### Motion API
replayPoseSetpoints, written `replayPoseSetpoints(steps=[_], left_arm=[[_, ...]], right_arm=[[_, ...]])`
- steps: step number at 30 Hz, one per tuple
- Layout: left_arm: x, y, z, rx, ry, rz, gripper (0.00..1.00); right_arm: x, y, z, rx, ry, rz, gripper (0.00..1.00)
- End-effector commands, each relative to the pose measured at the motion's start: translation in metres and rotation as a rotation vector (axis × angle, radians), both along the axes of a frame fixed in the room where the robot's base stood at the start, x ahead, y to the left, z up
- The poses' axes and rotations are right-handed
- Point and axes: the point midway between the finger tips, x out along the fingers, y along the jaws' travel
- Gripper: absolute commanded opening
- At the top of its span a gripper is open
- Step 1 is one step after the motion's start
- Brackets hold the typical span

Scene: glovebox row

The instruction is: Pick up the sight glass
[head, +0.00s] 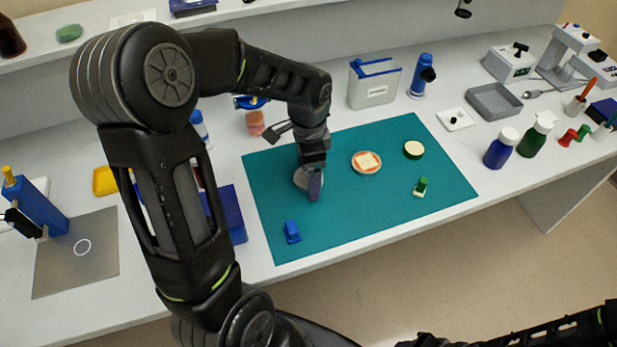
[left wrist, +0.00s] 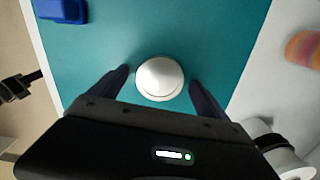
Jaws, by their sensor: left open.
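A round, pale disc with a raised rim, which I take to be the sight glass (left wrist: 160,78), lies on the teal mat (head: 350,225). In the head view this disc (head: 300,180) is partly hidden behind my left gripper (head: 314,188). In the left wrist view my left gripper (left wrist: 159,82) is open, with one finger on each side of the disc. Gaps show between the disc and both fingers in that view. I cannot tell the fingers' height above the mat. Part of my right arm shows at the lower right of the head view, but its gripper does not.
On the mat are a blue block (head: 292,232), an orange-rimmed dish (head: 366,162), a cream-topped round piece (head: 413,150) and a green-handled piece (head: 421,186). A white bin (head: 374,85) stands behind. Bottles (head: 501,148) stand to the right. The mat's front right is clear.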

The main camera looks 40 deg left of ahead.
Motion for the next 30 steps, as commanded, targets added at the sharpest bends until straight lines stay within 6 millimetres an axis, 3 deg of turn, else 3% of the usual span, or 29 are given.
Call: replayPoseSetpoints(steps=[5, 30], left_arm=[[0.0001, 0.0001, 0.0002, 0.000, 0.000, 0.000, 0.87], [0.0001, 0.0001, 0.0003, 0.000, 0.000, 0.000, 0.20]], right_arm=[[0.0000, 0.0000, 0.0000, 0.000, 0.000, 0.000, 0.36], [0.0000, 0.0000, 0.0000, 0.000, 0.000, 0.000, 0.36]])
